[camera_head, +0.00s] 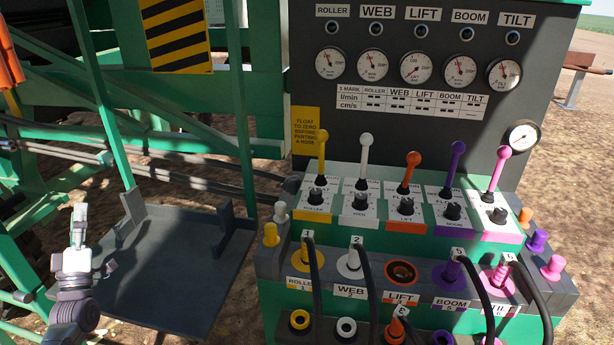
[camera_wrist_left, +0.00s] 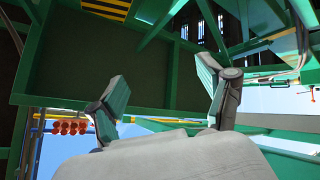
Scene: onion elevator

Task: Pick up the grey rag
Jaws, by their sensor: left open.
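I cannot make out a grey rag in either view. My left gripper (camera_head: 80,212) is at the left of the head view, pointing away from me, beside the left part of a dark tray. In the left wrist view my left gripper (camera_wrist_left: 161,75) has its two green-padded fingers wide apart with nothing between them. My right gripper is in neither view.
The dark tray (camera_head: 165,275) has upright brackets and looks bare. To its right stands a control panel (camera_head: 400,120) with gauges, coloured levers (camera_head: 408,172) and hose couplings (camera_head: 400,270) with black hoses. Green frame bars (camera_head: 105,110) stand behind the tray.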

